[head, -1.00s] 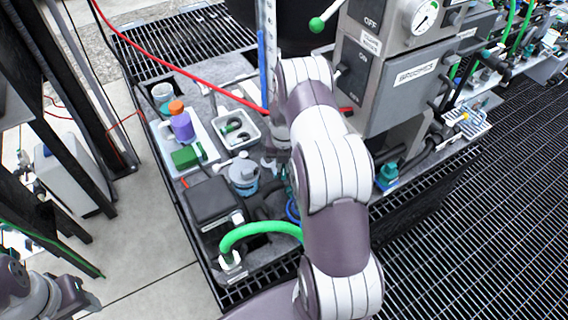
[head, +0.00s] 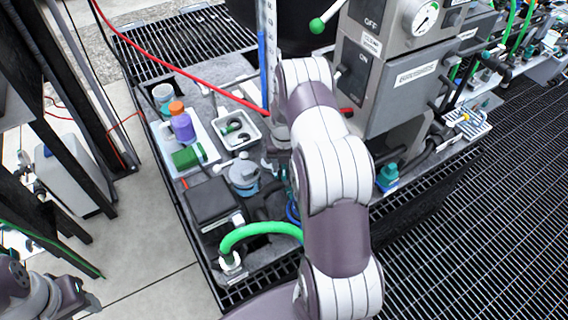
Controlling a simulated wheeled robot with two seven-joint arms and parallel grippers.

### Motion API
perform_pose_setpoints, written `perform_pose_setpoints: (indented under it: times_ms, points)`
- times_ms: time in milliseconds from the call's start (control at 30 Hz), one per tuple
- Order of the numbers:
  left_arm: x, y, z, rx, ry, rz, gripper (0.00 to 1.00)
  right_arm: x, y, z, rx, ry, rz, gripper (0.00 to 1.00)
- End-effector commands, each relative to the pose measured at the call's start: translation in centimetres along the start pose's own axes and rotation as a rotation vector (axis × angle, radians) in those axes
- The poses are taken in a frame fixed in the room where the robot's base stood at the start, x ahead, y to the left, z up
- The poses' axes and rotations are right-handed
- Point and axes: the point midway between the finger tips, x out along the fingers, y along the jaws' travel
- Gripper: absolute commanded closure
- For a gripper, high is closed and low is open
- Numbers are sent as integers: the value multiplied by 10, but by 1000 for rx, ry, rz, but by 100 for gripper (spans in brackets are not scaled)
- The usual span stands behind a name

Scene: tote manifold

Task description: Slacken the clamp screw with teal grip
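My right arm reaches in from the bottom, and its gripper (head: 274,165) points down over the middle of the tray, beside a bottle with a blue-grey cap (head: 243,174). The arm covers part of the gripper, and its finger gap is too small to judge. I cannot pick out the clamp screw for certain; a little teal shows close by the gripper, mostly behind my arm. Another teal-topped part (head: 388,174) stands right of my arm, below the grey control box. My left gripper (head: 84,298) is at the lower left, far from the tray; its fingers are unclear.
A green hose (head: 258,228) arches in front. A red hose (head: 190,75) crosses behind.

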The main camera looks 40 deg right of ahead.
Motion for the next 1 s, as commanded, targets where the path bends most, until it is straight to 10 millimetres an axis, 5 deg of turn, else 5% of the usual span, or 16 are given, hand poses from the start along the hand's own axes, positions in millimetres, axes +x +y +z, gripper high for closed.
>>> perform_pose_setpoints:
  times_ms: [133, 533, 1000]
  points:
    - [2, 0, 0, 0, 0, 0, 53, -19, 0, 1, 0, -4, 1, 58]
    - [8, 0, 1, 0, 0, 0, 53, -115, 0, 1, 0, -5, 1, 58]
    - [8, 0, 1, 0, 0, 0, 53, -127, 1, -1, 23, -2, 0, 58]
